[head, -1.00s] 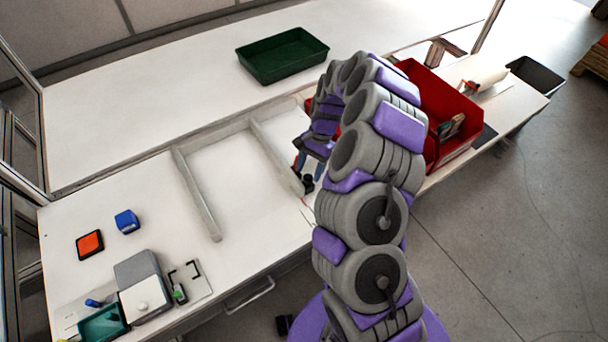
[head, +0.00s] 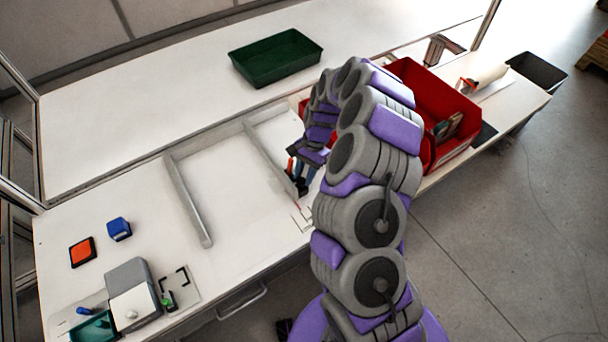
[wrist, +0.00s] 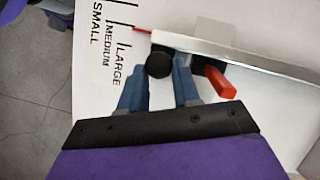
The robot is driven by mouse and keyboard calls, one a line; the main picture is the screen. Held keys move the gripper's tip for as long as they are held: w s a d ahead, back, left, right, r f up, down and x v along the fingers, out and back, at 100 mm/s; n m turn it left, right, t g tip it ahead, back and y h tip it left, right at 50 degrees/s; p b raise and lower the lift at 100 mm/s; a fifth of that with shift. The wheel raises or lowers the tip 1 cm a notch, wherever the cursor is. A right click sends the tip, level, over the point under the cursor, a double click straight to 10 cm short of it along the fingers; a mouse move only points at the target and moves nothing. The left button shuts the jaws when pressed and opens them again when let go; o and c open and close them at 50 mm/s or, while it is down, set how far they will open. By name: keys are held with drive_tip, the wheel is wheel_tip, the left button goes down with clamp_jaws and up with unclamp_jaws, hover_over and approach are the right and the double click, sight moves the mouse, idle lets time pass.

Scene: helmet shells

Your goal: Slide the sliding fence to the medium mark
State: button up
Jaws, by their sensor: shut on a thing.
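The sliding fence (head: 268,142) is the right-hand pale bar on the white table; it crosses the upper wrist view as a grey bar (wrist: 245,52). A black knob (wrist: 158,63) and a red lever (wrist: 219,82) sit on its near end. My gripper (wrist: 158,72) is shut on the knob, one blue finger on each side; in the head view my gripper (head: 302,180) is at the fence's near end, partly hidden by my arm. The printed size scale (wrist: 108,45) reads SMALL, MEDIUM, LARGE. A thin red pointer (wrist: 141,30) reaches toward its lines; I cannot tell which it meets exactly.
A second pale bar (head: 187,200) stands to the left, with clear table between. A green tray (head: 277,58) is behind and a red bin (head: 440,105) is right of my arm. Small blocks, a grey box (head: 130,290) and a teal tray (head: 93,327) are front left.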

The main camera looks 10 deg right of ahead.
sight(294, 187)
drive_tip(key=shift+s+a+f, duration=0.1)
drive_tip(key=shift+s+a, duration=0.2)
drive_tip(key=shift+s, duration=0.1)
clamp_jaws()
drive_tip(key=shift+s+a, duration=0.15)
drive_tip(key=shift+a, duration=1)
drive_tip(key=shift+d+r+p, duration=0.2)
drive_tip(key=shift+d+p, duration=0.5)
drive_tip(key=shift+d, duration=0.15)
drive_tip(key=shift+w+d+f, duration=0.2)
drive_tip(key=shift+w+d, duration=0.05)
drive_tip(key=shift+d, duration=0.25)
drive_tip(key=shift+a, duration=0.25)
drive_tip(key=o, duration=0.6)
unclamp_jaws()
drive_tip(key=shift+s+a, duration=0.15)
drive_tip(key=shift+a, duration=0.05)
drive_tip(key=o, duration=0.3)
drive_tip(key=shift+a+r, duration=0.1)
drive_tip(key=shift+a, duration=0.15)
drive_tip(key=shift+o, duration=0.3)
drive_tip(key=shift+d, duration=0.35)
drive_tip(key=shift+d+r, duration=0.15)
drive_tip(key=shift+r, duration=0.05)
drive_tip(key=p+v, duration=0.3)
drive_tip(key=v, duration=1.3)
drive_tip(key=shift+w+r, duration=0.4)
drive_tip(key=shift+w, duration=0.05)
